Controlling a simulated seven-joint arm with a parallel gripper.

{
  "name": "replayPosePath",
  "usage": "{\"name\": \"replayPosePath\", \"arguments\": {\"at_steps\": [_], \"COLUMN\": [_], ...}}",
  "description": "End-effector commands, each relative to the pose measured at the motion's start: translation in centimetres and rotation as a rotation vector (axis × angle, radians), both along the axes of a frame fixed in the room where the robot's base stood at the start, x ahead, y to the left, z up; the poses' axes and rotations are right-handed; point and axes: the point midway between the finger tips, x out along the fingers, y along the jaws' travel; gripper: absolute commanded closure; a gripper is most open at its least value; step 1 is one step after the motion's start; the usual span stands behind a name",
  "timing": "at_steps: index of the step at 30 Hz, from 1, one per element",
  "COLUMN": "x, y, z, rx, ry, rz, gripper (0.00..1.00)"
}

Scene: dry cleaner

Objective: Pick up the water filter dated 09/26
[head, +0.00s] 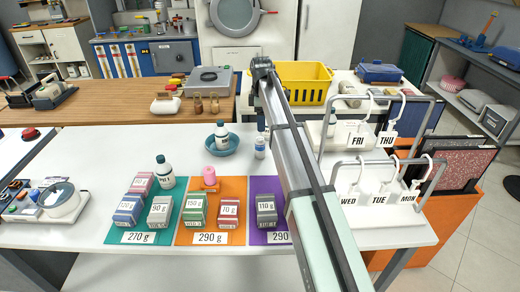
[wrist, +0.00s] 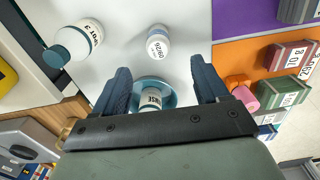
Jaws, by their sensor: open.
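The water filter (wrist: 158,42) is a small pale cylinder with a dark printed label that appears to read 0926 in the wrist view.
A teal bowl (head: 222,144) holding a labelled bottle (head: 221,129) stands beside the filter. A teal-capped bottle (wrist: 72,45) is left in the wrist view. Weight boxes stand on teal (head: 115,225), orange (head: 235,235) and purple mats.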

Motion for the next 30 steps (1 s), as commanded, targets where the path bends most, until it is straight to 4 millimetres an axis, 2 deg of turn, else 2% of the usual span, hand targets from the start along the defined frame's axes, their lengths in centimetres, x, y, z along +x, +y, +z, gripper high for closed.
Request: {"name": "replayPosePath", "arguments": {"at_steps": [15,25,30], "x": [0.0,0.1,0.3], "y": [0.1,0.1,0.3], "z": [-7.5,-8.9,-10.8], "rx": [0.000,0.000,-0.001], "ry": [0.002,0.000,0.002], "rz": [-0.004,-0.004,-0.004], "gripper": [0.26,0.26,0.26]}}
